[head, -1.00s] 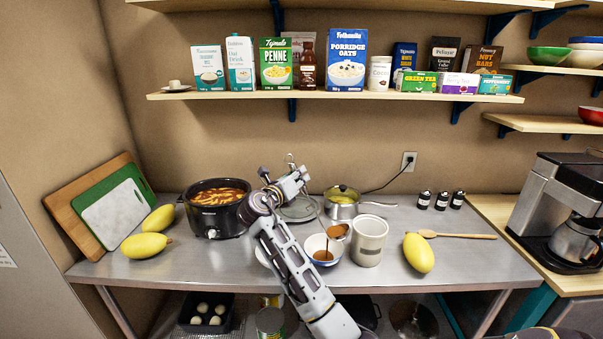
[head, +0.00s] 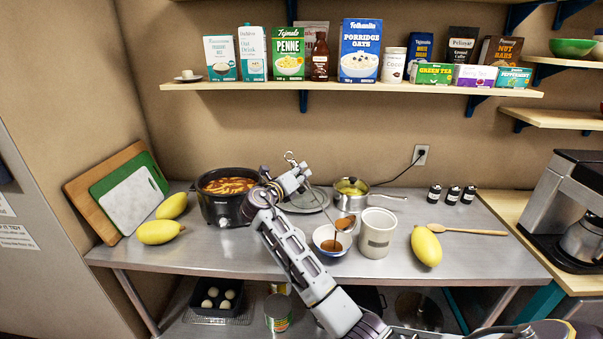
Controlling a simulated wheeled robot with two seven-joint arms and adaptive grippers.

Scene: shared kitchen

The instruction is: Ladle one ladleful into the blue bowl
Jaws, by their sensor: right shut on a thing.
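The blue bowl (head: 319,245) stands on the steel counter with brown soup inside; its rim is pale and its outside blue. My right gripper (head: 304,176) is shut on the ladle's handle, left of and above the bowl. The ladle's cup (head: 345,225) is tilted over the bowl's right side, with a thin brown trail from it down to the soup. The black slow cooker (head: 222,212), full of reddish-brown stew, stands to the left. My right forearm hides part of the counter and a pale round thing beside the bowl. My left gripper is not in view.
A cream crock (head: 377,236) stands close to the bowl's right. A saucepan (head: 351,199) and a glass lid (head: 305,203) are behind.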

